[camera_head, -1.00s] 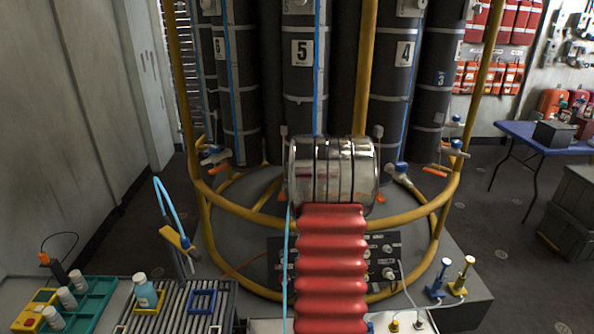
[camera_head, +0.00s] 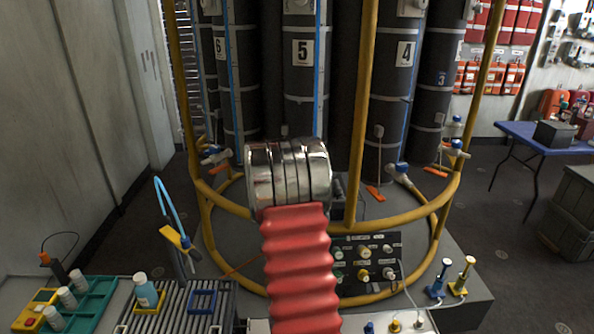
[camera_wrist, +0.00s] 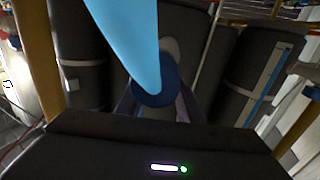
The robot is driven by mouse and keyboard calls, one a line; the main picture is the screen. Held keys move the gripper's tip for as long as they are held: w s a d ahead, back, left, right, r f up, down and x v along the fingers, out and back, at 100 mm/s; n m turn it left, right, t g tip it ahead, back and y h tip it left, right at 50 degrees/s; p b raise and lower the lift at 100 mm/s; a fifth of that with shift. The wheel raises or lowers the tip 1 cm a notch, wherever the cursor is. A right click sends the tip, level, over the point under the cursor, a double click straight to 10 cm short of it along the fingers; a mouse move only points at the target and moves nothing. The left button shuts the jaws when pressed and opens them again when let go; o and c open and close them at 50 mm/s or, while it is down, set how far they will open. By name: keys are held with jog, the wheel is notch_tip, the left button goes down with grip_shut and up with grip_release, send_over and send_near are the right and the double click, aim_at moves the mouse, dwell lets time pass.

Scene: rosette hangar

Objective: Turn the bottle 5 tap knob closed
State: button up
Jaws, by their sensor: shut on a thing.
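The dark bottle 5 (camera_head: 302,95) stands upright at the back centre in the head view, with a number 5 label and a blue hose down its side. Its lower end and tap are hidden behind my arm. In the wrist view a dark blue round knob (camera_wrist: 155,92) sits between the fingers of my gripper (camera_wrist: 153,100), which is shut on it. A light blue hose (camera_wrist: 125,35) crosses in front and covers part of the knob. The head view does not show my gripper. The knob's turn angle cannot be told.
Bottle 4 (camera_head: 388,115) and bottle 6 (camera_head: 238,110) stand on either side, with their own taps low down. A yellow tube frame (camera_head: 412,222) rings the bottles. A valve panel (camera_head: 366,262) lies below. A rack (camera_head: 180,310) with a small bottle is at the lower left.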

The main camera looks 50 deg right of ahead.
jog(key=m+g, duration=0.3)
jog(key=g, duration=0.1)
jog(key=m+g+h, duration=0.1)
jog(key=m+g, duration=0.2)
jog(key=g, duration=0.2)
jog(key=shift+w, duration=0.15)
jog(key=shift+d+m+g+y, duration=0.1)
jog(key=shift+m+g+y, duration=0.35)
jog(key=shift+m+g, duration=0.75)
jog(key=shift+m+g+y, duration=0.45)
jog(key=shift+m+g, duration=0.25)
jog(key=shift+g, duration=0.9)
jog(key=shift+r+m+g+y, duration=0.15)
jog(key=shift+m+g+y, duration=0.15)
jog(key=shift+g, duration=0.2)
jog(key=o, duration=1.1)
jog(key=shift+c, duration=0.2)
jog(key=v, duration=1.3)
jog(key=shift+w+a+f, duration=0.15)
jog(key=shift+a+f, duration=0.1)
jog(key=shift+a, duration=0.1)
